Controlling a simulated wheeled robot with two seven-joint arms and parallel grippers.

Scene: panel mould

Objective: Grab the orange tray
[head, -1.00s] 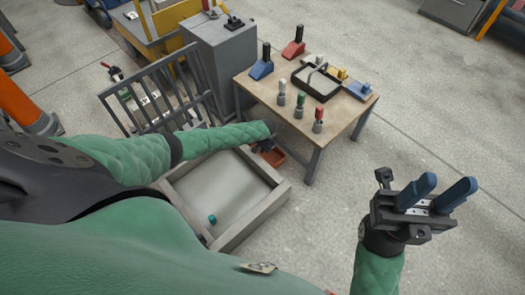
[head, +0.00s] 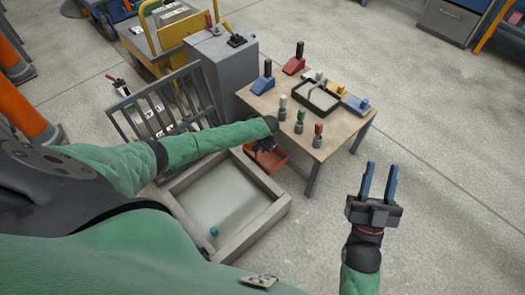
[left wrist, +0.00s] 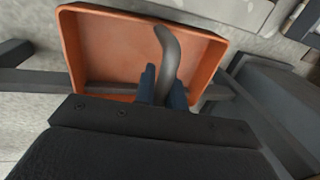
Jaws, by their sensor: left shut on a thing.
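The orange tray (head: 276,161) hangs at the far right corner of the mould frame, close to the table. In the left wrist view the tray (left wrist: 110,50) fills the upper middle, and a grey curved handle (left wrist: 167,58) stands up in front of it. My left gripper (head: 265,146) is at the tray; its blue fingers (left wrist: 163,88) are shut around the grey handle. Whether the handle joins the tray is hidden. My right gripper (head: 379,185) is empty over the floor at right, its blue fingers apart and pointing up.
The wooden table (head: 270,103) holds a black-rimmed tray (head: 316,97), several coloured-top tools and blue and red blocks. The mould frame (head: 262,221) lies in front of me with a small teal piece (head: 214,231) inside. A grey railing (head: 165,100) stands at left. The floor at right is clear.

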